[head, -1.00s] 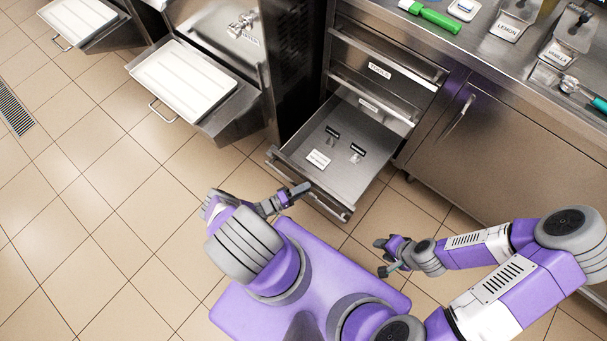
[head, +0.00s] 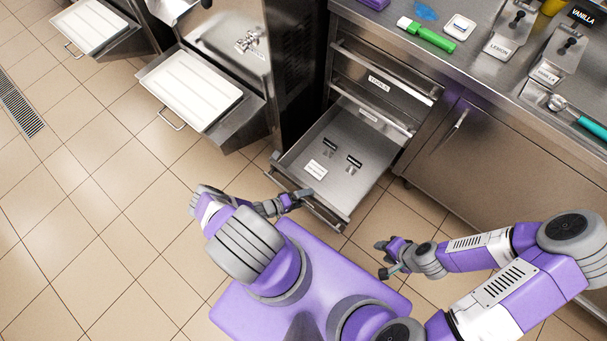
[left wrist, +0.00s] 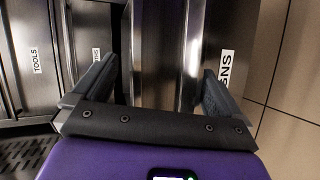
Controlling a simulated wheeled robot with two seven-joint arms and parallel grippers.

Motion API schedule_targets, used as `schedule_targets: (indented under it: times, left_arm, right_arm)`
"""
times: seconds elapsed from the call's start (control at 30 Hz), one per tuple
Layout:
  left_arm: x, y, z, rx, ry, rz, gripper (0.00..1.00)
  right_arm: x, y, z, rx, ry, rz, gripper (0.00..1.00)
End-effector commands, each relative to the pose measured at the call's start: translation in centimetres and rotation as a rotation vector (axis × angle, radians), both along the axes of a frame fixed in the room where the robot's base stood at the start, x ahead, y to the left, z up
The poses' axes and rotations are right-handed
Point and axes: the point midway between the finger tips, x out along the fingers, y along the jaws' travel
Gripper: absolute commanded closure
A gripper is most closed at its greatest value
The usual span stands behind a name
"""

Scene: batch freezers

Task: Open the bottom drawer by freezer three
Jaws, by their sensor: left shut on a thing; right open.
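The bottom drawer (head: 345,186) of the steel drawer unit stands pulled well out over the floor. A white card (head: 316,169) and two small dark-topped items lie inside. My left gripper (head: 302,196) is at its front, shut on the drawer's bar handle (head: 320,212). In the left wrist view the fingers (left wrist: 150,90) stand either side of the metal bar, and a partly hidden label ending "GNS" (left wrist: 226,70) shows at right. The upper drawers, one labelled "TOOLS" (head: 379,84), are closed. My right gripper (head: 385,259) is open and empty, apart from the unit.
Freezers with white trays (head: 191,90) stand at left; their fronts jut over the tiled floor (head: 110,190). A closed cabinet door (head: 490,150) is right of the drawers. The counter above holds a green-handled tool (head: 430,38) and steel holders. Floor at left is clear.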

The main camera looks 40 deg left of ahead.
Motion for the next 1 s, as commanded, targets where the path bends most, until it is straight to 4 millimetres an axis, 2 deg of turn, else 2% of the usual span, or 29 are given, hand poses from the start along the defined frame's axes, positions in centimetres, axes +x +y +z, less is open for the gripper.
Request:
schedule_targets:
  times: [0.03,0.3,0.5,0.53,1.0]
  left_arm:
    - [0.4,0.2,0.8,-0.008,-0.025,0.004,0.24]
    - [-1.2,1.1,0.7,-0.008,-0.024,0.007,0.27]
    - [-2.5,1.8,0.6,-0.006,-0.022,0.009,0.33]
    - [-2.7,1.9,0.6,-0.005,-0.022,0.009,0.39]
    - [-5.6,3.5,0.5,-0.005,-0.021,0.010,0.53]
  right_arm:
    - [0.0,0.0,0.1,0.000,0.000,0.000,0.57]
    - [0.0,0.0,0.1,0.000,0.000,0.000,0.57]
    - [0.0,0.0,0.1,0.000,0.000,0.000,0.57]
    - [0.0,0.0,0.0,0.000,0.000,0.000,0.57]
    - [0.0,0.0,-0.2,0.000,0.000,0.000,0.57]
